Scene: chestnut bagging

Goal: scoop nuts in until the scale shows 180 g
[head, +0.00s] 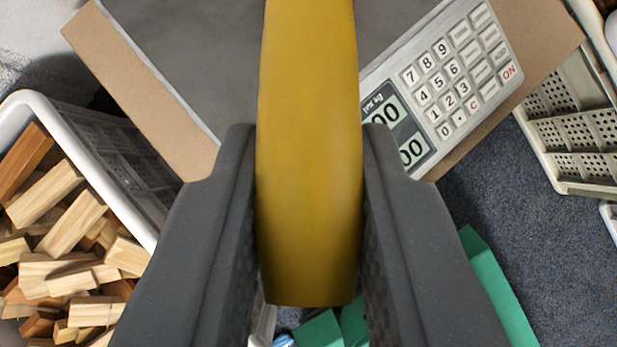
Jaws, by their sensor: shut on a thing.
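My gripper (308,150) is shut on a thick yellow handle (308,200), with one dark finger on each side. The handle runs up out of the top of the view, so what is on its far end is not seen. It may be the scoop, but I cannot tell. Beyond it is the scale, with a dark grey surface (190,45) and a number keypad (455,80). Two displays (408,148) are partly hidden by the handle and finger; each shows "00" at its visible end. No nuts are in view.
A white crate (125,205) of wooden blocks (60,230) stands at the left. A pale perforated crate (575,120) is at the upper right. Green pieces (495,285) lie at the bottom. Bare dark carpet (540,240) shows at the right. Brown board edges (140,95) border the scale.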

